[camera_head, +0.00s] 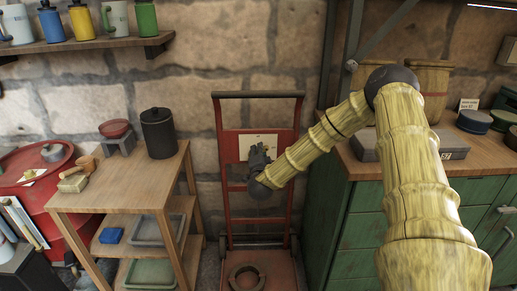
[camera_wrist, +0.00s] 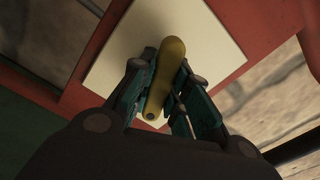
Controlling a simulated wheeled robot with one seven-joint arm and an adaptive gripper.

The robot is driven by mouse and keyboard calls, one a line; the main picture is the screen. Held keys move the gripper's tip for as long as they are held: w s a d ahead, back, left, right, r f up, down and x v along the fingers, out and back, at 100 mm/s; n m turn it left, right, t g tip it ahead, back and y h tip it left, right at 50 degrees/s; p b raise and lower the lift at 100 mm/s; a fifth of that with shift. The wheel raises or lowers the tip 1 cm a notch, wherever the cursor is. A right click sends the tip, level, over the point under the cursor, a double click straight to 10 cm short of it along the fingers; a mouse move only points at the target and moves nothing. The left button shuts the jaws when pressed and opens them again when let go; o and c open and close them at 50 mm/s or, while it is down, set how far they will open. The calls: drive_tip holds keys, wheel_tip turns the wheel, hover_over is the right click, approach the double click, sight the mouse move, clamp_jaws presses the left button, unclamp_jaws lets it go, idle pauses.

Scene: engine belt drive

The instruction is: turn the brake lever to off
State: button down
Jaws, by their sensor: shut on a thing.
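The brake lever (camera_wrist: 165,75) is a yellow-brown bar with rounded ends, in front of a cream plate (camera_wrist: 215,45) in the wrist view. My gripper (camera_wrist: 160,90) has its fingers closed on both sides of the lever. In the head view my gripper (camera_head: 258,152) is in front of the plate (camera_head: 270,139) on a red upright frame with a dark handle bar (camera_head: 258,95). The lever is hidden there behind my gripper. No off mark is readable in either view.
A wooden shelf table (camera_head: 120,188) with a black canister (camera_head: 158,134) stands left of the frame. A green cabinet (camera_head: 357,222) with a wooden top stands to the right. A dark ring (camera_head: 246,277) lies on the frame's red base. A stone wall is behind.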

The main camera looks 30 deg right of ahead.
drive_tip(key=n+p, duration=0.3)
drive_tip(key=n, duration=0.3)
drive_tip(key=n+p, duration=0.1)
drive_tip(key=n, duration=0.4)
drive_tip(key=shift+n+p, duration=0.35)
drive_tip(key=shift+n, duration=0.55)
drive_tip(key=shift+f, duration=0.1)
drive_tip(key=c, duration=1.4)
unclamp_jaws()
drive_tip(key=shift+o, duration=0.2)
drive_tip(key=shift+s+a, duration=0.1)
drive_tip(key=v, duration=1.1)
drive_tip(key=shift+s, duration=0.4)
